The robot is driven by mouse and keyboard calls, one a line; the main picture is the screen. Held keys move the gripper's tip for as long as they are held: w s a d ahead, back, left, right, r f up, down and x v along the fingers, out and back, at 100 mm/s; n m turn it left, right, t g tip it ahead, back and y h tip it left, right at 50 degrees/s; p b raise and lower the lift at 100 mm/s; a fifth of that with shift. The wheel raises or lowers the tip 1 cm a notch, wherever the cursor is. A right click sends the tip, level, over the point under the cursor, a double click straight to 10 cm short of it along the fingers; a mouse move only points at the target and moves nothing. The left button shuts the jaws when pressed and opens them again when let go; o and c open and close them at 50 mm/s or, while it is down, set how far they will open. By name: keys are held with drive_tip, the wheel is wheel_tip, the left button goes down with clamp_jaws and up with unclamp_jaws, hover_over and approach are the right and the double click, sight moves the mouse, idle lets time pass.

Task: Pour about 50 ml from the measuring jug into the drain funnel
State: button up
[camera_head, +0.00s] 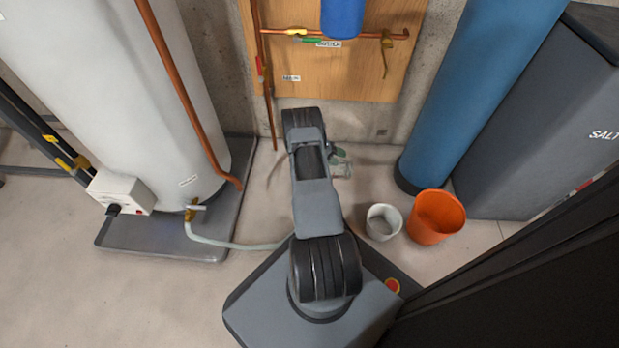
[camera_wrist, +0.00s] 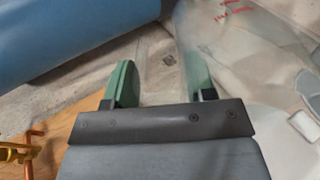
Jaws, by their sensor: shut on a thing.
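My gripper (camera_head: 338,153), with green fingers, is beyond the end of my arm in the head view, mostly hidden by the arm. It also shows in the wrist view (camera_wrist: 155,76), with a finger on each side. It is shut on a clear see-through thing with red print, which looks like the measuring jug (camera_wrist: 245,45). The jug fills the right side of the wrist view. Only a small pale part of the jug (camera_head: 342,171) shows in the head view; its tilt and liquid level cannot be told. I cannot make out the drain funnel in either view.
A grey bucket (camera_head: 383,222) and an orange bucket (camera_head: 436,217) stand on the floor right of my arm. A blue cylinder (camera_head: 480,90) and a dark salt bin (camera_head: 535,125) are beyond. A white tank (camera_head: 120,90) stands left, near a copper-piped wooden panel (camera_head: 350,75).

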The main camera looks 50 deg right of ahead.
sight(349, 164)
idle(0.6)
drive_tip(key=shift+s+d+f+t+y, duration=0.35)
drive_tip(key=shift+s+d+t+y, duration=0.45)
drive_tip(key=shift+t+y, duration=0.2)
drive_tip(key=shift+s+d+f+t+y, duration=0.25)
drive_tip(key=shift+f+t+y, duration=0.1)
drive_tip(key=shift+f, duration=0.1)
drive_tip(key=shift+s+d+f+t+y, duration=0.1)
drive_tip(key=shift+d+f+t+y, duration=0.15)
drive_tip(key=shift+f+y, duration=0.15)
idle(0.6)
drive_tip(key=shift+s+d+f+t+y, duration=0.3)
drive_tip(key=shift+s+d+f, duration=0.1)
drive_tip(key=shift+f, duration=0.2)
drive_tip(key=s+d+f+t+y, duration=0.4)
drive_tip(key=d+f+y, duration=0.1)
drive_tip(key=f, duration=0.4)
drive_tip(key=shift+t, duration=0.4)
drive_tip(key=shift+s+f, duration=0.1)
idle(1.0)
